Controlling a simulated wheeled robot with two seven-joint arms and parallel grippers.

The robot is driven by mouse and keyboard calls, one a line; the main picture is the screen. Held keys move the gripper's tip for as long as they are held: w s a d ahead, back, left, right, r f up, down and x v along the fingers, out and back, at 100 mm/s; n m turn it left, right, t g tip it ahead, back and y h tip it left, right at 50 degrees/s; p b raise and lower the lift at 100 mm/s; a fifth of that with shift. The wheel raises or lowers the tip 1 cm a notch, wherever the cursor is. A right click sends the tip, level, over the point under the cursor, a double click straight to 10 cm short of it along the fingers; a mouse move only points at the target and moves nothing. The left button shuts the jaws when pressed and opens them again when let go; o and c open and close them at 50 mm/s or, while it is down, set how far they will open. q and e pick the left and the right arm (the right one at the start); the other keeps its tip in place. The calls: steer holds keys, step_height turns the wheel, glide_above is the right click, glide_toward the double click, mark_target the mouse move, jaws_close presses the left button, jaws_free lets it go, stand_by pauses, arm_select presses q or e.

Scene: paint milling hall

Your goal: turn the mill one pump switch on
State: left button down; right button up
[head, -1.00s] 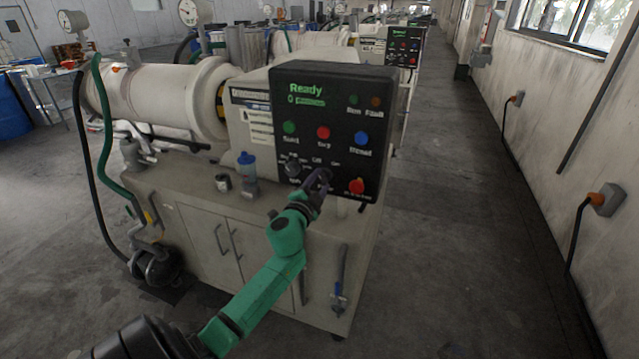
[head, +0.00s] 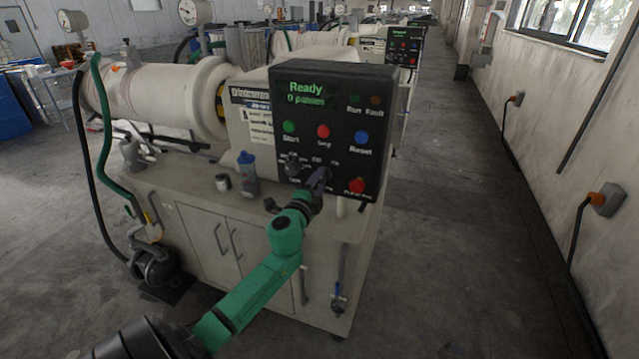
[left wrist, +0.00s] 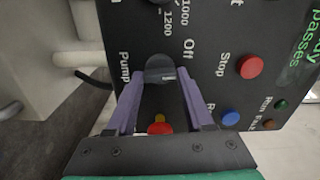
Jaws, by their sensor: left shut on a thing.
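The black control panel (head: 345,88) of mill one faces me, with a green display reading Ready. My left gripper (head: 318,180) reaches its lower part, and its fingers hide most of the pump switch there. In the left wrist view, the pump switch (left wrist: 160,70) is a dark rounded knob beside the labels Pump and Off. My left gripper (left wrist: 162,80) is shut on it, a purple finger on each side. I cannot tell the switch's exact setting. My right gripper is not in view.
A red emergency-style button (head: 357,186) sits close right of the fingers. A speed knob (head: 292,165) is to their left. Green, red and blue buttons lie above. The right aisle is clear.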

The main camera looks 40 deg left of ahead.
arm_select(q)
steer(key=m, duration=0.3)
steer(key=shift+m, duration=2)
steer(key=shift+c, duration=1.4)
jaws_free()
steer(key=shift+s, duration=0.1)
